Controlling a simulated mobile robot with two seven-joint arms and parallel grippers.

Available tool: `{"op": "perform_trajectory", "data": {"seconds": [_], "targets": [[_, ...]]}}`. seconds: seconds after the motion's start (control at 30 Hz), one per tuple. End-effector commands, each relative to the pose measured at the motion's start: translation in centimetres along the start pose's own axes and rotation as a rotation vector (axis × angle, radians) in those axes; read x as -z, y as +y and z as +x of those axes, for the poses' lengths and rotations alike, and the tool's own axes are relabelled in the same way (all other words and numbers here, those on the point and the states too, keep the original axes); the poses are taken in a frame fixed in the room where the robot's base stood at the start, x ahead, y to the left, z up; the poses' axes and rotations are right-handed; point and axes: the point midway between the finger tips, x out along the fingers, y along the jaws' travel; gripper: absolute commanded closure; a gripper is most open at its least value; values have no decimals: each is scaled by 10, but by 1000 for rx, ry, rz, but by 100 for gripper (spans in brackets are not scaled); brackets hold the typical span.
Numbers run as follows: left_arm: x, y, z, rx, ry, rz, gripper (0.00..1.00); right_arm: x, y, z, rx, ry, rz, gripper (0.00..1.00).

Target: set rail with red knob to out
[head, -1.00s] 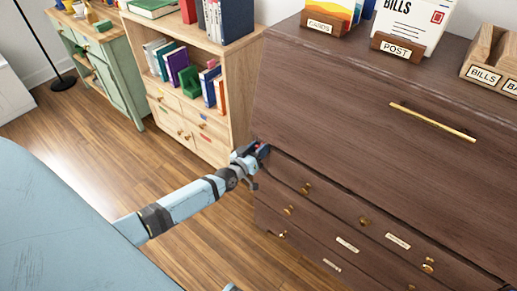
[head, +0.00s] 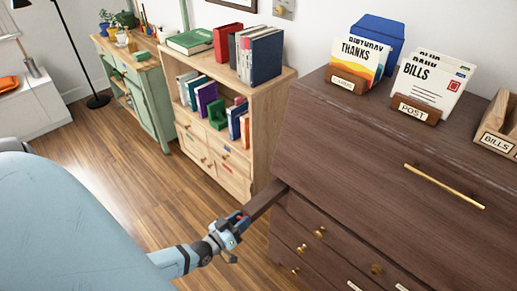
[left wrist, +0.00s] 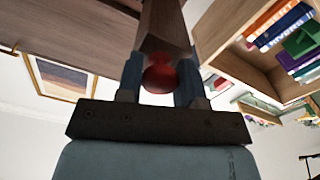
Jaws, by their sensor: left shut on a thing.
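The dark wooden rail (head: 266,200) sticks out of the front of the brown bureau (head: 360,160), just below its closed slanted lid. My left gripper (head: 238,221) is at the rail's outer end, shut on the red knob (left wrist: 160,76). In the left wrist view the red knob sits between the two blue fingers, and the rail (left wrist: 164,25) runs away from it toward the bureau. In the head view the gripper mostly hides the knob. My right gripper is not in view.
The lid has a long brass handle (head: 444,186). Drawers with brass knobs (head: 320,232) lie below the rail. A light wood bookcase (head: 262,97) stands left of the bureau. Card and post holders (head: 416,108) stand on top. The wooden floor (head: 130,170) in front is clear.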

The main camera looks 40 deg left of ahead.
Motion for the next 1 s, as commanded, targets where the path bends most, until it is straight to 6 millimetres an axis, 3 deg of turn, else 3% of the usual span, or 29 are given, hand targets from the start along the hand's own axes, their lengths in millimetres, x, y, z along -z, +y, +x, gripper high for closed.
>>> {"op": "perform_trajectory", "data": {"seconds": [0.1,0.3,0.5,0.87,0.9,1.0], "targets": [[3,1,-31,1,-3,0,100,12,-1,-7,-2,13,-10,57],[2,0,-62,1,0,-1,100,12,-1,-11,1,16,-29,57],[0,0,-74,0,2,0,100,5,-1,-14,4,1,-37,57],[-1,0,-77,1,-1,0,100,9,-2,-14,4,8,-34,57],[-1,0,-77,1,-1,0,57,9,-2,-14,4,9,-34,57],[-1,0,-76,1,-1,0,55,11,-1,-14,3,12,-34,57]]}}
